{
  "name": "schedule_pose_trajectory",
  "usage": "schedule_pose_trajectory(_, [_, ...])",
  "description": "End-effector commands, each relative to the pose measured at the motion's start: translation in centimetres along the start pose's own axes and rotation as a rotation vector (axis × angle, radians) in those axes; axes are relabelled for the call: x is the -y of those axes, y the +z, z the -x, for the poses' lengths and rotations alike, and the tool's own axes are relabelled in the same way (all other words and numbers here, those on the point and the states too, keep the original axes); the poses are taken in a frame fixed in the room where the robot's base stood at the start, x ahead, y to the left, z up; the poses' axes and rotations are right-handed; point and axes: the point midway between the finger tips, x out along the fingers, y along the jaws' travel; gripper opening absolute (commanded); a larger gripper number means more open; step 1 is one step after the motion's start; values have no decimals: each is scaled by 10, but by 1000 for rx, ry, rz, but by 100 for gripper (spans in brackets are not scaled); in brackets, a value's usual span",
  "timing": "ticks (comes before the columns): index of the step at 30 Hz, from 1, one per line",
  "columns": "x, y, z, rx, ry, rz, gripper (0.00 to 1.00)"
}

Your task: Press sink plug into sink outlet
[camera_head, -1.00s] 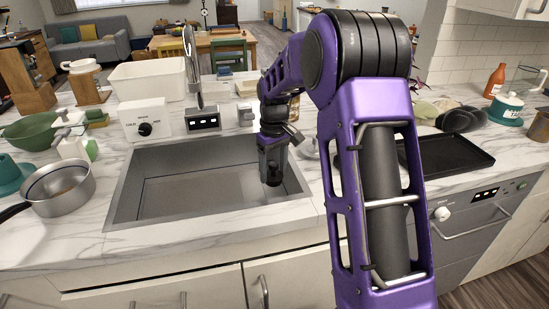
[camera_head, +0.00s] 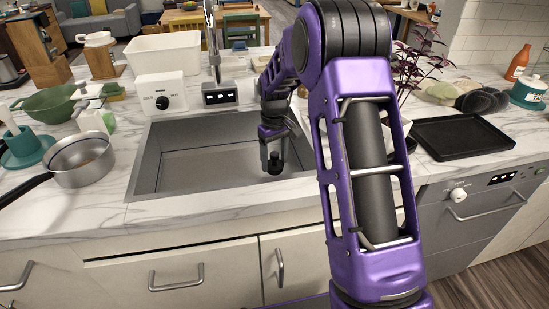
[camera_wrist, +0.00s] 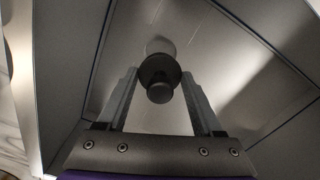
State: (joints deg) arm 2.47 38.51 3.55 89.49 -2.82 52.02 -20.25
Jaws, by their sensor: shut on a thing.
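The dark sink plug (camera_head: 274,166) is a round, flanged piece with a knob, held at the right side of the sink in the head view. It also shows in the wrist view (camera_wrist: 159,86), between the two grey fingers. My gripper (camera_head: 272,152) is shut on it and points down inside the grey metal sink (camera_head: 150,165). A pale round shape (camera_wrist: 160,44) shows just beyond the plug in the wrist view. It may be the sink outlet, partly hidden by the plug. I cannot tell whether the plug touches the sink floor.
The sink's right wall and rim stand close to my gripper. The faucet (camera_head: 212,45) rises behind the sink. A white box with a black knob (camera_head: 161,95) stands behind it. A pan (camera_head: 82,162) sits at left and a black tray (camera_head: 462,138) at right.

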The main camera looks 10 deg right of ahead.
Motion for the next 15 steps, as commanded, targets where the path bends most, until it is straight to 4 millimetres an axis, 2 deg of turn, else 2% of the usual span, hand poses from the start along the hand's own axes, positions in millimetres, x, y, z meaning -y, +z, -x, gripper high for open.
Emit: schedule_pose_trajectory(15, [0,0,-47,1,0,0,13])
